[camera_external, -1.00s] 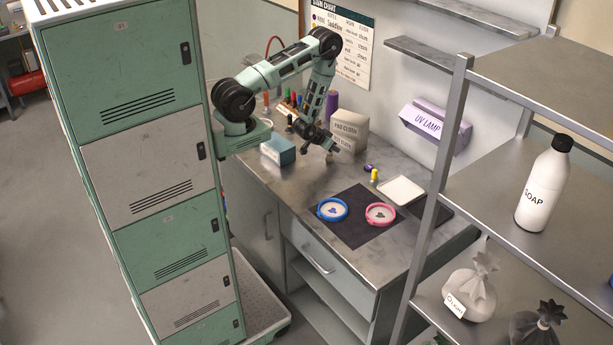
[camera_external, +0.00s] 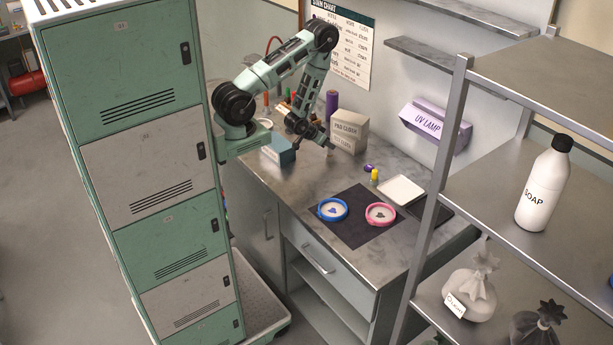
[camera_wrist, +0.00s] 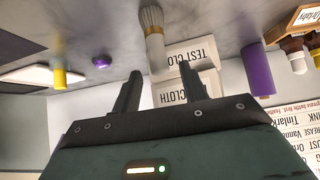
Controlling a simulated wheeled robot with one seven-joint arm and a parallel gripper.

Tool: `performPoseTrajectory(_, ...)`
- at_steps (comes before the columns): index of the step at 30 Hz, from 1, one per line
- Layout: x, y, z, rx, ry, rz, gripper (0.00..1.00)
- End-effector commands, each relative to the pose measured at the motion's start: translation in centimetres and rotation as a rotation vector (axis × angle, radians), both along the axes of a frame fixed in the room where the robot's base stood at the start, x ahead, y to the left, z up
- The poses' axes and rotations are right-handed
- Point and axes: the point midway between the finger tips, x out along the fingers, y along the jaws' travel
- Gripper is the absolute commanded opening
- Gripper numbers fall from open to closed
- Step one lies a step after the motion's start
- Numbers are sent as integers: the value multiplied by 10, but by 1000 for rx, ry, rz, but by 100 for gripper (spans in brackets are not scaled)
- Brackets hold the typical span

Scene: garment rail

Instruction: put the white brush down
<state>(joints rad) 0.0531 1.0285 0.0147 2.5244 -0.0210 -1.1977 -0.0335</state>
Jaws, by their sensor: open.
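The white brush (camera_wrist: 153,40) shows in the wrist view, with pale bristles at the top and its handle pointing down toward my gripper. Its handle end comes near the gap between my fingers and none of the brush is clamped. It seems to rest on the grey worktop by the test cloth boxes; I cannot tell whether it stands or lies. My gripper (camera_wrist: 161,75) has its two fingers spread apart. In the external view my gripper (camera_external: 313,147) is low over the worktop (camera_external: 300,178), and I cannot make out the brush there.
Cloth boxes (camera_external: 350,128) stand right of my gripper, a blue box (camera_external: 278,149) to its left, a purple cylinder (camera_external: 331,104) behind. A yellow bottle (camera_external: 374,176), white tray (camera_external: 401,189), blue ring (camera_external: 332,209) and pink ring (camera_external: 380,214) are farther right. The front worktop has bare room.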

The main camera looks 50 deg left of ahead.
Motion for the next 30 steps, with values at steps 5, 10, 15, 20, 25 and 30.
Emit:
performPoseTrajectory(5,-13,0,17,0,4,0,43)
performPoseTrajectory(10,-23,0,28,0,4,0,43)
performPoseTrajectory(15,-34,0,39,0,5,0,43)
performPoseTrajectory(20,-42,0,45,0,4,0,43)
performPoseTrajectory(25,-47,0,48,0,2,0,43)
performPoseTrajectory(30,-41,10,56,8,16,18,43)
